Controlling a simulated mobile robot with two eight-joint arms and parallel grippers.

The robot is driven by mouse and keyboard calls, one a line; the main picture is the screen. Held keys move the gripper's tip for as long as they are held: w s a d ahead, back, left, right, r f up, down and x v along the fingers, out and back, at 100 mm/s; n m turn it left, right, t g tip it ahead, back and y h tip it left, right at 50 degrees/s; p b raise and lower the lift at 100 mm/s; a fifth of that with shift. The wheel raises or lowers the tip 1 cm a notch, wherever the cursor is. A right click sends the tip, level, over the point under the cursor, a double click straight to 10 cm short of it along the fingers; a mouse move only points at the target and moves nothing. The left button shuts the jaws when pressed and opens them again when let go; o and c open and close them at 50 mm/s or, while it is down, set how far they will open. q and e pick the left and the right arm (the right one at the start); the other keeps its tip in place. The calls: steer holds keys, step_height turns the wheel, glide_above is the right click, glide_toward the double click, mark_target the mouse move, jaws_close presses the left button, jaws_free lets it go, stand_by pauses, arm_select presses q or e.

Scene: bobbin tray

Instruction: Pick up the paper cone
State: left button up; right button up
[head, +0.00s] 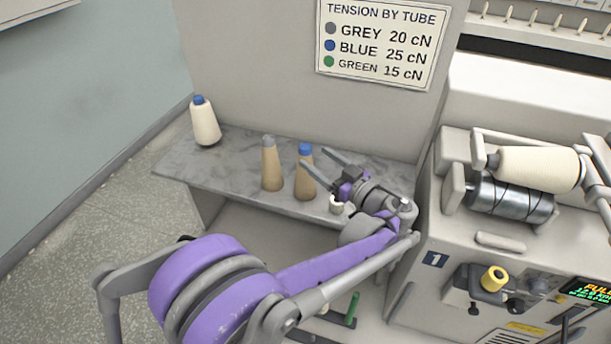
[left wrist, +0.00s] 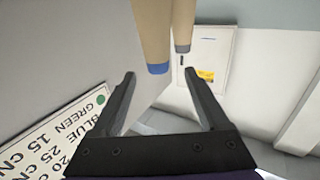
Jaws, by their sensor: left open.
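Two tan paper cones stand upright on the grey marbled shelf (head: 235,160) in the head view. One has a grey tip (head: 271,165), the other, to its right, a blue tip (head: 305,186). My left gripper (head: 313,157) is open and empty, its fingers pointing left near the top of the blue-tipped cone. In the left wrist view the blue-tipped cone (left wrist: 153,35) hangs inverted, its tip in line with the gap between my open fingers (left wrist: 160,67); the grey-tipped cone (left wrist: 183,22) is beside it. I cannot tell whether a finger touches. My right gripper is not in view.
A cream wound cone with a blue top (head: 205,124) stands at the shelf's left end. A tension sign (head: 380,42) hangs on the back panel. A winding machine with a yarn package (head: 535,168) stands right. A small white object (head: 336,206) is partly hidden by my arm.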

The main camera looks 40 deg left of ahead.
mark_target(302, 146)
arm_select(q)
steer(key=x, duration=0.9)
steer(key=shift+w+d, duration=0.1)
steer(key=shift+w, duration=0.05)
jaws_close()
